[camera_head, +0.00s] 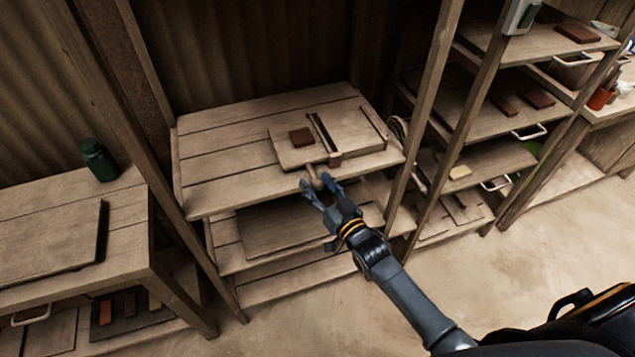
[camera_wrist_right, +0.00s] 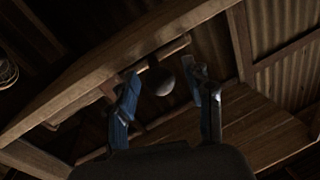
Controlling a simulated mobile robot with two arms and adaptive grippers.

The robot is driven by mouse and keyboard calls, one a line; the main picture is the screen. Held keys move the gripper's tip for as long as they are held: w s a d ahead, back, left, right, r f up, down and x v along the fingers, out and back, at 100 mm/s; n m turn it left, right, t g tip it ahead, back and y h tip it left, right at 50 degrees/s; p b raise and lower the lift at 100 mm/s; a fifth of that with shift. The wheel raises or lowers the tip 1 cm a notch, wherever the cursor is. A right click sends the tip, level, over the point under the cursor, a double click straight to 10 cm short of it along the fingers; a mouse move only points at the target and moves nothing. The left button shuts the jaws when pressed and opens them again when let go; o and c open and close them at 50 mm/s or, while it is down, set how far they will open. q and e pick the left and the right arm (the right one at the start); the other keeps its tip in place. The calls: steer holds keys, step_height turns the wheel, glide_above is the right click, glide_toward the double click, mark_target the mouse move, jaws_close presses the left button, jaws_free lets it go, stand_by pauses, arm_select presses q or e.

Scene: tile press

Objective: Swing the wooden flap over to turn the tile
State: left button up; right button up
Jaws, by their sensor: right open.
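The wooden press (camera_head: 357,131) lies flat on the top of a plank table. A reddish-brown tile (camera_head: 301,137) rests on its left part, a flat wooden board that looks like the flap (camera_head: 287,155). A dark slotted bar (camera_head: 321,134) runs between this part and the right part. A rounded handle (camera_head: 315,174) sticks out at the front edge. My right gripper (camera_head: 320,185) is open at the handle. In the right wrist view the grey round knob (camera_wrist_right: 161,82) shows between the two spread fingers; contact cannot be told. My left gripper is out of view.
The table's bare planks (camera_head: 220,150) lie left of the press. A wooden post (camera_head: 424,100) stands close to its right. A green jar (camera_head: 98,160) stands on the left bench. Shelves with tiles (camera_head: 537,98) are at the right.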

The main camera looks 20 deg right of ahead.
steer(key=shift+w, duration=0.15)
steer(key=shift+c, duration=0.4)
jaws_close()
